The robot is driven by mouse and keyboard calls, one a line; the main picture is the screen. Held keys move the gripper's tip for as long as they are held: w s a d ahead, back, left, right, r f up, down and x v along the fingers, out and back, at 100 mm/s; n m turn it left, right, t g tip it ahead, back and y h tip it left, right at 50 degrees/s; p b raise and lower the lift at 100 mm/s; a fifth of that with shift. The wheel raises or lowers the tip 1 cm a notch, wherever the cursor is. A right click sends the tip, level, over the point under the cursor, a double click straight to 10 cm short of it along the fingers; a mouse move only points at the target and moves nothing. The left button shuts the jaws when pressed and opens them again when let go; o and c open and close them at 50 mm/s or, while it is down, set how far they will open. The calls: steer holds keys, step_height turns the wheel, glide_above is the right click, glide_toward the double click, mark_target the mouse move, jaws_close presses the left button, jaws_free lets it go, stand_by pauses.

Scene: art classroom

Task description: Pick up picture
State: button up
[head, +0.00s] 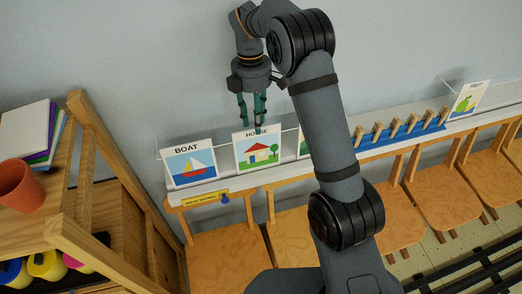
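Several picture cards stand on a narrow white ledge along the wall in the head view. The BOAT card (188,165) is at the left end, and the house card (258,153) is just right of it. A third card (303,146) is mostly hidden behind my arm. A card with a green pear (468,100) stands at the far right. My gripper (251,123) points down at the top edge of the house card and overlaps its title. Its green fingers are apart, with no card visibly held. I cannot tell whether they touch the card.
The white ledge (226,183) carries a yellow label (204,199), a blue pushpin (224,198) and a blue strip with several wooden pegs (396,131). Wooden chairs (224,258) line up below. A wooden shelf (66,226) with books (26,130) and an orange pot (20,186) stands at left.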

mark_target(257, 137)
steer(key=f, duration=0.4)
steer(key=shift+s+d+p, duration=0.1)
steer(key=shift+d+p, duration=0.1)
steer(key=shift+p, duration=0.1)
steer(key=shift+c, duration=0.9)
jaws_close()
